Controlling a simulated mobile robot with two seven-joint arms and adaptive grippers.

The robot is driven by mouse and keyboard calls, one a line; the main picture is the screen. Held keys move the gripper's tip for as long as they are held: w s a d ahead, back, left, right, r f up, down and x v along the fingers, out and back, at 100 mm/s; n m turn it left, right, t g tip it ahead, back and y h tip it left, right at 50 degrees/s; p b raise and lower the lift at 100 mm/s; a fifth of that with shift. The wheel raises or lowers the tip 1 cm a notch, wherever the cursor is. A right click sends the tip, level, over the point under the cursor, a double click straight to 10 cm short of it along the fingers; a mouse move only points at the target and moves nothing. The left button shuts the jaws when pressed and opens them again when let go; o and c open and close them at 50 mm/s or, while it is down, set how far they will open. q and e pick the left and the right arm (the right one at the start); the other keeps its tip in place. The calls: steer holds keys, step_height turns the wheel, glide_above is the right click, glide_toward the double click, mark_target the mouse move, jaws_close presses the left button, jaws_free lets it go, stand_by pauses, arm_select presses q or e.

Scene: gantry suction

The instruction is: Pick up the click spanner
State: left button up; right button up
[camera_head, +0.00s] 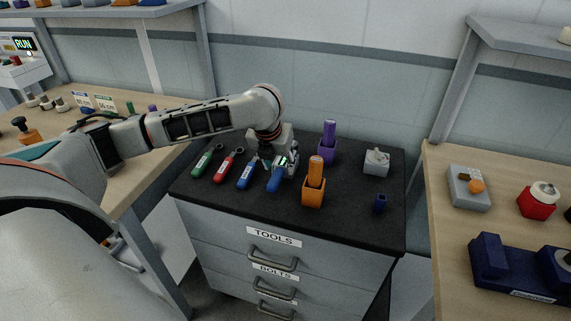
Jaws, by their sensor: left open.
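My left gripper (284,163) reaches in from the left over the black top of the tool cabinet. It is open, with its fingers low over the upper end of a thick blue-handled tool (275,182); I cannot tell whether they touch it. Left of it lie a blue-handled spanner (245,180), a red-handled spanner (224,170) and a green-handled spanner (203,164). No label shows which of these is the click spanner. The gripper hides the head of the thick blue tool. My right gripper is not in view.
An orange holder (313,194) and a purple holder (327,153) stand to the right with upright handles in them. Wooden benches flank the cabinet (290,240). The top's front right is clear.

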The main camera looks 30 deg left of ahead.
mark_target(278, 171)
arm_select(q)
steer(key=x, duration=0.1)
steer(key=b+x, duration=0.1)
steer(key=x, duration=0.2)
steer(key=shift+s+a+f, duration=0.25)
steer(key=shift+f, duration=0.1)
steer(key=shift+w+f, duration=0.2)
steer(key=shift+f, duration=0.1)
steer(key=shift+r, duration=0.1)
steer(key=shift+c, duration=1.2)
jaws_close()
steer(key=shift+r, duration=0.1)
